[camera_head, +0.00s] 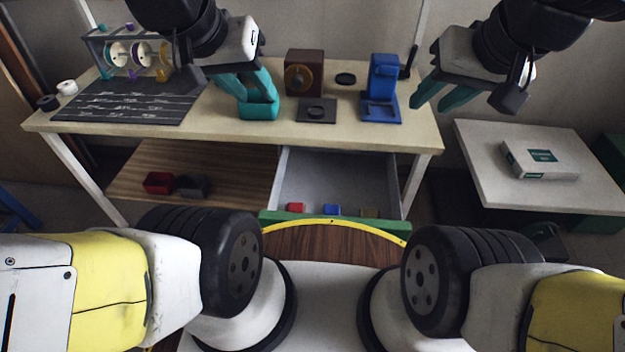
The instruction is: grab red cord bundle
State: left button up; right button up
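A small red piece (296,208), probably the red cord bundle, lies in the open grey drawer (330,170) near its green front; it is too small to make out cord. My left gripper (258,104) has teal fingers and is over the tabletop, above and left of the drawer. Teal fills the space around its tips, so its opening is unclear. My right gripper (436,100) has its teal fingers apart and empty, beyond the table's right end. Both grippers are well away from the red piece.
A red bin (158,182) sits on the lower shelf. The tabletop (300,133) holds a spool rack (128,52), dark mat (130,101), brown box (305,73) and blue stand (382,85). A side table (500,185) carries a white box.

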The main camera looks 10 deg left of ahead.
aim_at(299, 207)
jog(key=l+u, duration=0.95)
jog(key=u, duration=0.2)
